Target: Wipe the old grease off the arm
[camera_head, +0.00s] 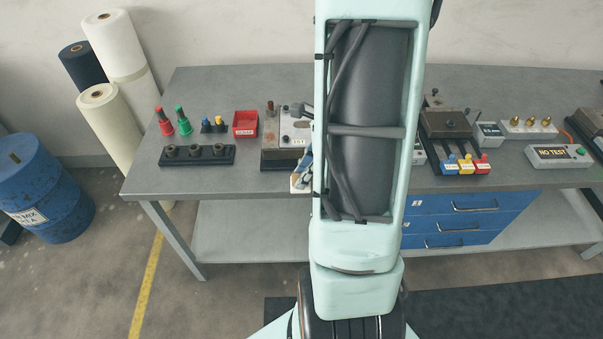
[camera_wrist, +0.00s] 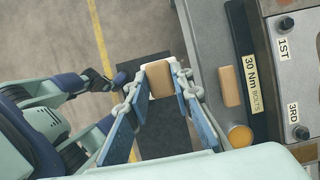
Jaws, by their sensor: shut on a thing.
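My gripper (camera_wrist: 158,80) is shut on a small tan and white block (camera_wrist: 159,79), seen between its fingertips in the wrist view. I cannot tell whether the block is a wiping pad. In the head view my gripper (camera_head: 300,177) shows beside my arm, at the table's front edge, partly hidden. The held block is over the dark floor mat, just off the table edge, touching nothing else. A grey fixture (camera_head: 295,133) with a brownish post (camera_head: 270,108) stands behind it, partly hidden by my arm. I cannot make out which part is the greasy arm, nor any grease.
In the wrist view a "30 Nm BOLTS" strip (camera_wrist: 252,80), another tan block (camera_wrist: 230,87) and an amber round thing (camera_wrist: 240,136) lie near the table edge. Red and green bottles (camera_head: 174,121), a red bin (camera_head: 245,124) and a black rack (camera_head: 197,155) stand left.

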